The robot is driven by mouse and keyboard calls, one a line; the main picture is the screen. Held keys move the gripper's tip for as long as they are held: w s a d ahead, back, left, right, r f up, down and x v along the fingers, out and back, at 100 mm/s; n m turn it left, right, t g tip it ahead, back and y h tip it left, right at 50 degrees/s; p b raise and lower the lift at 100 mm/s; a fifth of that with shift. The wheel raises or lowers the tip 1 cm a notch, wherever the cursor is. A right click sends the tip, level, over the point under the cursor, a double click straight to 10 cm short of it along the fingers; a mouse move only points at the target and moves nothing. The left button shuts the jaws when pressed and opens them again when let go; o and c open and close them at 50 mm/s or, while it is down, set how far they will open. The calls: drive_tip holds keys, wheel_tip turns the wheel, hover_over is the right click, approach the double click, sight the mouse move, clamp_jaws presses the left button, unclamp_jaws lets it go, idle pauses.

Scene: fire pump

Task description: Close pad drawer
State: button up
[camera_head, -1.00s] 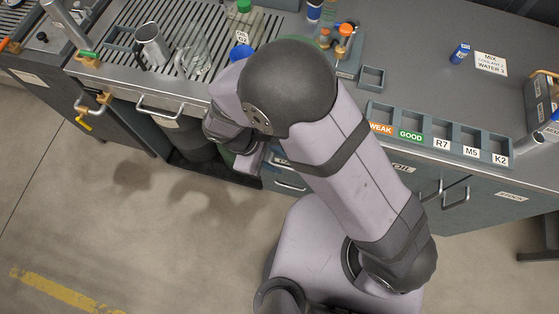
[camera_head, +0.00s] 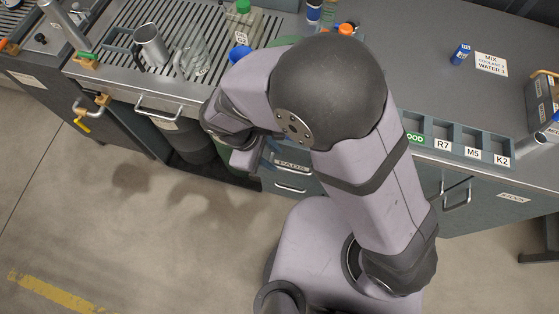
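The pad drawer (camera_head: 291,167), labelled PADS, is in the bench front below the worktop, just left of my arm's base. Its upper part is partly hidden by my arm, and I cannot tell whether it stands slightly out or flush. A bar handle (camera_head: 291,188) shows just below the label. My gripper (camera_head: 262,156) is low in front of the bench, at the left side of the drawer front. Its fingers are small and mostly hidden by my wrist, so I cannot tell whether they are open or touch the drawer.
A steel handle (camera_head: 158,108) juts from the bench front at left, with dark bins (camera_head: 195,145) below. The worktop above holds a metal jug (camera_head: 150,45), a glass jug (camera_head: 192,55) and labelled trays (camera_head: 471,141). The floor (camera_head: 120,215) at left is clear.

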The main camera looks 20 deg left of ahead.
sight(285, 168)
drive_tip(key=shift+w+d+f+y+b, duration=0.15)
drive_tip(key=shift+d+f+y+b, duration=0.45)
drive_tip(key=shift+f, duration=0.55)
drive_tip(key=shift+w+d+f+y+b, duration=0.1)
drive_tip(key=shift+d+f+y+b, duration=0.5)
drive_tip(key=shift+f, duration=0.5)
drive_tip(key=shift+w+d+f+y+b, duration=0.15)
drive_tip(key=shift+d+f+y+b, duration=0.45)
drive_tip(key=shift+f, duration=0.55)
drive_tip(key=shift+c, duration=0.5)
